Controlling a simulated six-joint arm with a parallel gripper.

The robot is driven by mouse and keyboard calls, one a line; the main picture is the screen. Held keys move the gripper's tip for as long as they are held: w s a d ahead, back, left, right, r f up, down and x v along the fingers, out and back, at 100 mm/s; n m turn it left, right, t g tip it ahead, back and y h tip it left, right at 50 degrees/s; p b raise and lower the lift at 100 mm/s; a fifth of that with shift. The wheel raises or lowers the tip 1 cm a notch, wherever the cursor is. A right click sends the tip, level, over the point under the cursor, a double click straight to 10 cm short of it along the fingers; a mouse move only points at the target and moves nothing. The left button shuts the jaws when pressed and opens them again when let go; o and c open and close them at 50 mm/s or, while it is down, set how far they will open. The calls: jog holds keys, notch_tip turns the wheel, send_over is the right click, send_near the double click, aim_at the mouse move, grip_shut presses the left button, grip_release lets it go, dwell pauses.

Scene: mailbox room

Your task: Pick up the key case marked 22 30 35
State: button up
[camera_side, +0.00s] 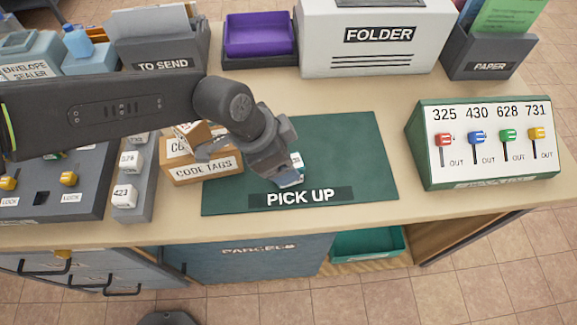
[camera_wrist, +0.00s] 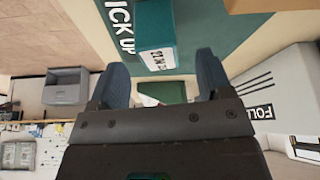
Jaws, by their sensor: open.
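A small teal case with a white label (camera_side: 297,160) is on the green PICK UP mat (camera_side: 355,150), mostly hidden behind my gripper (camera_side: 287,180) in the side view. In the wrist view the teal case (camera_wrist: 155,58) shows between and just beyond the two dark fingers of my gripper (camera_wrist: 163,68). Its label carries dark characters that I cannot read for certain, so I cannot confirm the marking 22 30 35. The fingers are apart, one on each side of the case in that view. I cannot tell whether they touch it.
A CODE TAGS box (camera_side: 205,167) stands left of the mat. A key panel with several coloured keys (camera_side: 485,145) stands to the right. A FOLDER box (camera_side: 370,55), a purple tray (camera_side: 260,35) and a TO SEND holder (camera_side: 160,45) stand behind. The mat's right half is clear.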

jog(key=x, duration=0.5)
jog(key=shift+s+a, duration=0.1)
jog(key=shift+a, duration=0.1)
jog(key=shift+c, duration=0.3)
jog(key=c, duration=1)
